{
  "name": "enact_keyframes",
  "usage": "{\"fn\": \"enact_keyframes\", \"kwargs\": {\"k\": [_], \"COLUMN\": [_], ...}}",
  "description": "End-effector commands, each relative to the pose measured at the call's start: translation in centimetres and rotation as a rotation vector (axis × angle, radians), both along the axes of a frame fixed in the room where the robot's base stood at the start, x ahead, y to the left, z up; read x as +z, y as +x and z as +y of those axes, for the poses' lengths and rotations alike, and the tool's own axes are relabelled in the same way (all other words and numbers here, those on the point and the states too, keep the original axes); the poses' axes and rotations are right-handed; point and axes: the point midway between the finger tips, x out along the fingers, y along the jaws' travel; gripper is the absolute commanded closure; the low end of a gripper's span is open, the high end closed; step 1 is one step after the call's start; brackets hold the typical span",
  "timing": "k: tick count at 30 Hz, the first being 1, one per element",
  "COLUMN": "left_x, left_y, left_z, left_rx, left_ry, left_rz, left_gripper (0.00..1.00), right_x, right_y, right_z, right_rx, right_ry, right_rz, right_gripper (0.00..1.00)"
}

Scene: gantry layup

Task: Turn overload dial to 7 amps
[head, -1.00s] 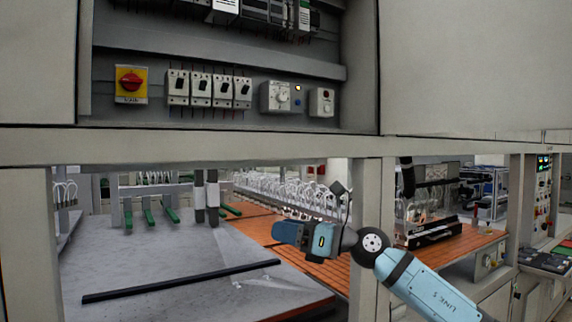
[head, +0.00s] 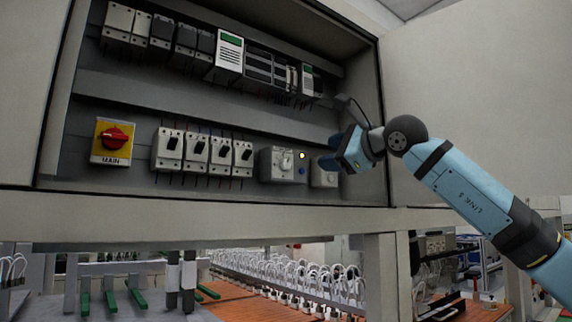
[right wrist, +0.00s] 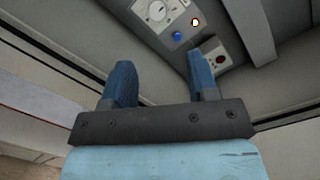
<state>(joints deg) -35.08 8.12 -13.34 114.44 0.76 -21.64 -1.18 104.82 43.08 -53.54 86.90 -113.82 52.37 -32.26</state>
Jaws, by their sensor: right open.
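The overload unit is a grey box with a round white dial (head: 285,161) low in the open cabinet, right of the breakers. The dial (right wrist: 157,11) also shows at the top of the right wrist view, with a dark pointer mark; its numbers are too small to read. A blue button (right wrist: 178,36) and a lit lamp (right wrist: 195,22) sit beside it. My right gripper (head: 335,153) is open and empty, right of the dial and in front of the small box at its right. In the right wrist view its two blue fingers (right wrist: 163,85) are apart, below the dial. My left gripper is not in view.
A small box with a dark red button (right wrist: 220,59) is close to the right finger in the wrist view. Several breakers (head: 196,150) and a red MAIN switch (head: 115,139) are to the left. The cabinet's bottom edge (head: 220,202) and right side wall frame the space.

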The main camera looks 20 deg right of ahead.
Motion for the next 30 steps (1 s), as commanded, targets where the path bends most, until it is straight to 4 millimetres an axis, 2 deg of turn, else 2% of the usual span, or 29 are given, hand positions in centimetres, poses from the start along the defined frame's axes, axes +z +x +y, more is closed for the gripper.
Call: {"fn": "enact_keyframes", "kwargs": {"k": [4, 12, 18, 23, 30], "left_x": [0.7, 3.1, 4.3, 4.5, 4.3], "left_y": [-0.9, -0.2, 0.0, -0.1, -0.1], "left_z": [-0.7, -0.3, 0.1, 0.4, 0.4], "left_rx": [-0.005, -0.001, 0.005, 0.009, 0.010], "left_ry": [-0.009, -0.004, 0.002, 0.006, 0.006], "left_rz": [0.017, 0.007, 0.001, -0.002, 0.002], "left_gripper": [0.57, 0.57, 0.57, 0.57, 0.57], "right_x": [0.2, 0.3, 0.2, 0.0, -0.1], "right_y": [2.5, 7.7, 10.5, 11.5, 11.7], "right_z": [1.3, 3.8, 5.1, 5.5, 5.6], "right_rx": [0.003, 0.004, 0.004, 0.004, 0.004], "right_ry": [0.000, 0.002, 0.001, 0.002, 0.001], "right_rz": [0.005, 0.006, 0.004, 0.003, 0.003], "right_gripper": [0.46, 0.46, 0.46, 0.46, 0.46]}}
